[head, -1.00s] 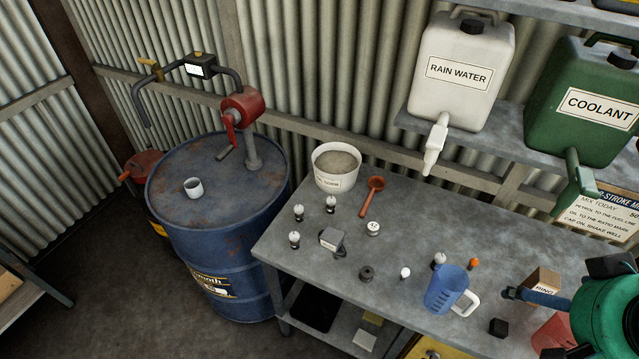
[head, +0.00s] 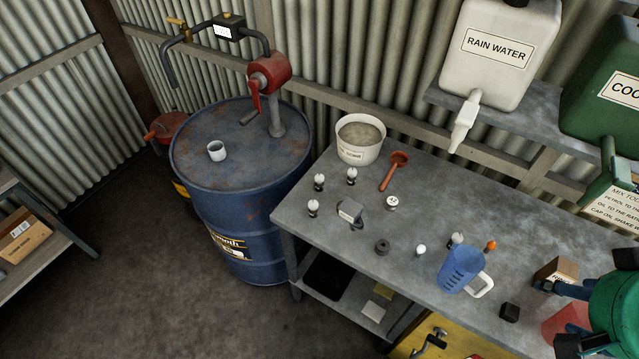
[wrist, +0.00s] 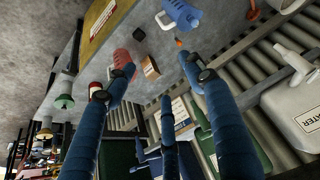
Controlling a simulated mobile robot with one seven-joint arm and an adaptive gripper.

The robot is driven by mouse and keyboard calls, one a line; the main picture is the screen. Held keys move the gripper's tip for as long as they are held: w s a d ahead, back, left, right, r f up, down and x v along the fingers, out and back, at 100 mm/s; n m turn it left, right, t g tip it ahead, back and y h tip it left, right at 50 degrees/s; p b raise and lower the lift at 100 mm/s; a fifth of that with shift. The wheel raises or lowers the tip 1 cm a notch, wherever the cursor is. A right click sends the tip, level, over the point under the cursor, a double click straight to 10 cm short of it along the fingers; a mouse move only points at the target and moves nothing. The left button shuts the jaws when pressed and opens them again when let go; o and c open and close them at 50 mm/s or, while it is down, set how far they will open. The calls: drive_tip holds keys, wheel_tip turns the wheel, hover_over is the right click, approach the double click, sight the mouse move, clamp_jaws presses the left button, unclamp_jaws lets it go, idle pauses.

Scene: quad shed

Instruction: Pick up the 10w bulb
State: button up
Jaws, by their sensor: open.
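Several small bulbs stand on the grey workbench. Three white-topped, dark-based bulbs (head: 319,182) (head: 351,176) (head: 313,207) are at its left end. A small white bulb (head: 420,249), a pale bulb (head: 457,239) and an orange-tipped one (head: 490,245) stand near the blue jug (head: 460,271). No wattage is readable, so I cannot tell which is the 10w bulb. My gripper (wrist: 158,70) is open and empty, its blue fingers spread. In the head view it is at the right edge, near the ring box (head: 556,272), well away from the left-hand bulbs.
The bench (head: 330,237) also holds a white tub (head: 360,150), an orange-brown plunger-like tool (head: 392,172), a grey labelled block (head: 350,210), a round labelled white item (head: 392,203) and a black cube (head: 509,312). A rain water container (head: 495,60) overhangs the back. A blue drum (head: 240,200) stands left.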

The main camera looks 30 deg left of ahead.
wheel_tip(320, 180, up, 6)
drive_tip(key=w+a+r+n+g+y+p, duration=0.1)
drive_tip(key=w+a+r, duration=0.3)
drive_tip(key=w+a, duration=0.25)
drive_tip(key=w+a+r+g+p, duration=0.1)
drive_tip(key=w+a+r, duration=0.2)
drive_tip(key=w+a, duration=0.4)
drive_tip(key=w+a+g+p, duration=0.1)
drive_tip(key=w+a, duration=0.3)
drive_tip(key=a, duration=0.5)
drive_tip(key=w+a+f+n+g+p, duration=0.1)
drive_tip(key=w+a, duration=0.4)
drive_tip(key=a, duration=0.4)
drive_tip(key=w+a+p, duration=0.1)
drive_tip(key=w+a, duration=0.3)
drive_tip(key=a, duration=0.5)
drive_tip(key=s+a+f+g+h, duration=0.1)
drive_tip(key=a+f, duration=0.3)
drive_tip(key=a, duration=0.5)
drive_tip(key=a+f+g, duration=0.1)
drive_tip(key=a+f, duration=0.2)
drive_tip(key=a, duration=0.7)
wheel_tip(320, 180, down, 27)
drive_tip(key=shift+s+d+n+p, duration=0.15)
drive_tip(key=shift+d+n+p, duration=0.15)
drive_tip(key=shift+p, duration=0.1)
